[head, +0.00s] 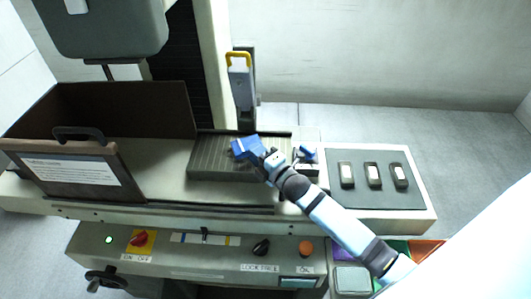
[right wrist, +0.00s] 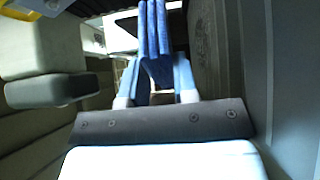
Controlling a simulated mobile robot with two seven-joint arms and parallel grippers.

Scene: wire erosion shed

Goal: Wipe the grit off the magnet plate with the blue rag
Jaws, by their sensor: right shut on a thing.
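The magnet plate (head: 212,166) is a dark grey ribbed block on the machine bed in the middle of the head view. My right gripper (head: 262,156) is over the plate's right half, shut on the blue rag (head: 244,147). In the right wrist view the rag (right wrist: 155,38) is bunched between the two fingertips and sticks out beyond them. The rag is at the plate's top face; I cannot tell whether it touches it. No grit can be made out at this size, and the arm and rag hide part of the plate. My left gripper is not in view.
A brown guard with a labelled front panel (head: 75,172) stands left of the plate. A yellow-handled upright (head: 240,80) rises behind it. To the right, a dark mat (head: 360,190) bears three small blocks. The control panel (head: 185,258) with knobs is in front; coloured bins lie beneath my arm.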

